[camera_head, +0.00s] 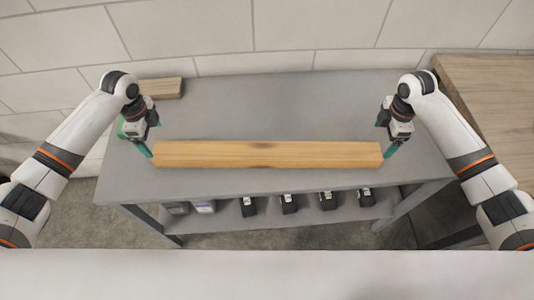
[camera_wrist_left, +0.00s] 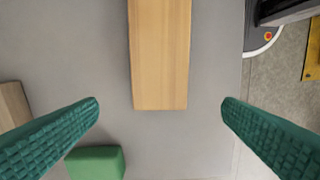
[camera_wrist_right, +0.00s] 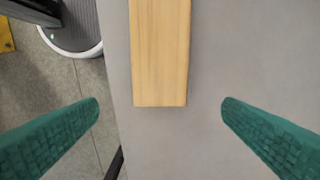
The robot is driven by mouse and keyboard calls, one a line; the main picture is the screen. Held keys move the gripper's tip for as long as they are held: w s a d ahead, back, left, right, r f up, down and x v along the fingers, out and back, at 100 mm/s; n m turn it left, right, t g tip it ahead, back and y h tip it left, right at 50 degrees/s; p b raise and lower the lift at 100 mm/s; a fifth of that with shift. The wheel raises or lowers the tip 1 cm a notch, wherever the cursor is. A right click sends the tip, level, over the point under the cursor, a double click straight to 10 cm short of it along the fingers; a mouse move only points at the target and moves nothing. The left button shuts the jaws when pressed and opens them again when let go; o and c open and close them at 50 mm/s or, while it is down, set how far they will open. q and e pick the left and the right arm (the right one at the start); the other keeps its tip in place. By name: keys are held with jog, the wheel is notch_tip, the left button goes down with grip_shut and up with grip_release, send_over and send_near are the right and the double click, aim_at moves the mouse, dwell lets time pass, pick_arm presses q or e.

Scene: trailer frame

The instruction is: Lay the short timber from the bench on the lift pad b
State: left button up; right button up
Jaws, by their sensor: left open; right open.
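A long, light-brown timber (camera_head: 265,154) lies flat on the grey bench (camera_head: 270,105), along its front part. My left gripper (camera_head: 139,140) is open at the timber's left end. In the left wrist view the timber's end (camera_wrist_left: 160,70) lies between the lines of the spread green fingers, apart from both. My right gripper (camera_head: 388,139) is open at the right end. In the right wrist view that end (camera_wrist_right: 160,65) also lies between the fingers, untouched. I cannot make out lift pad b in any view.
A small wooden block (camera_head: 162,88) lies at the bench's back left. A green block (camera_wrist_left: 95,162) lies near my left gripper. Several black items (camera_head: 288,203) stand on the lower shelf. A wooden surface (camera_head: 495,100) adjoins at right.

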aim_at(161, 150)
pick_arm(q)
notch_tip(161, 150, down, 10)
jog(key=shift+r, duration=0.25)
pick_arm(e)
notch_tip(161, 150, down, 10)
jog(key=shift+r, duration=0.25)
pick_arm(q)
jog(key=c, duration=1.9)
pick_arm(e)
jog(key=c, duration=1.9)
pick_arm(q)
jog(key=shift+w+r, duration=0.1)
jog(key=shift+c, duration=0.2)
pick_arm(e)
jog(key=shift+r, duration=0.1)
jog(key=shift+c, duration=0.2)
